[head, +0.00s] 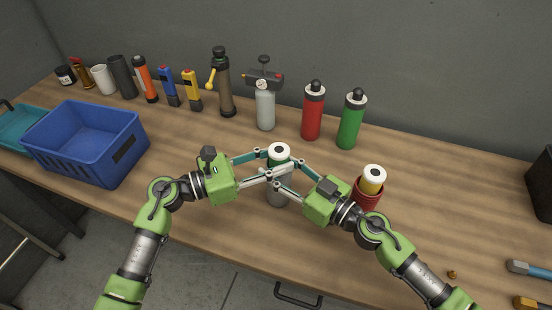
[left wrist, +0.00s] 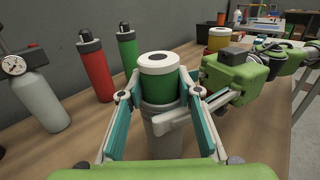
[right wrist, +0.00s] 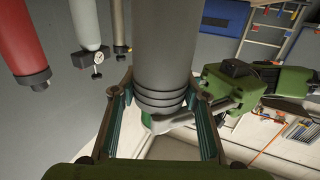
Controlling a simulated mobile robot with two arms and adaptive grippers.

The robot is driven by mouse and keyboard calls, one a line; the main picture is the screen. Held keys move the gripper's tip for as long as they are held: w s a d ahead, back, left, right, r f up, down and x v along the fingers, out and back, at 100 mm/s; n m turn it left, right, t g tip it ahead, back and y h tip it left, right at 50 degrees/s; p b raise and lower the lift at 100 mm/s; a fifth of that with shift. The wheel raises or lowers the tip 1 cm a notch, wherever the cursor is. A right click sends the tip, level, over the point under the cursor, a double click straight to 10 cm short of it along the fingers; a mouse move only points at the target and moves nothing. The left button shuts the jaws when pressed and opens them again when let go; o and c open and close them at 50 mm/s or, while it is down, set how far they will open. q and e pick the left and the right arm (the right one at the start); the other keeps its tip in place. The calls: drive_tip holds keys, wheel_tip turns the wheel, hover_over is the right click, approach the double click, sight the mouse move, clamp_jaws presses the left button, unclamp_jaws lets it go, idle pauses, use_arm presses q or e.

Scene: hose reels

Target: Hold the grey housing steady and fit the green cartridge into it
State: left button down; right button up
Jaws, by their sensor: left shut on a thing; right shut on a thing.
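The green cartridge (left wrist: 160,85) has a white top with a dark centre. It stands upright in line with the grey housing (left wrist: 165,135), its lower end at the housing's mouth; how deep it sits is hidden. My left gripper (left wrist: 160,93) is shut on the cartridge, one finger on each side. My right gripper (right wrist: 160,88) is shut on the housing near its ridged upper end, just below the left fingers. In the head view, the cartridge's white top (head: 279,150) shows above the crossed fingers and the housing (head: 278,194) below them.
A yellow cartridge (head: 372,183) stands in a red housing (head: 369,200) beside my right arm. A red bottle (head: 312,112) and a green bottle (head: 350,120) stand behind. A blue crate (head: 88,150) is at left. The bench (head: 450,195) is mostly clear at right.

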use_arm(q)
drive_tip(key=shift+f, duration=0.15)
drive_tip(key=c, duration=1.5)
unclamp_jaws()
drive_tip(key=shift+o, duration=0.2)
drive_tip(key=shift+r, duration=0.2)
drive_tip(key=v, duration=1.2)
use_arm(e)
drive_tip(key=shift+r, duration=0.1)
drive_tip(key=o, duration=1.3)
drive_tip(key=shift+d, duration=0.1)
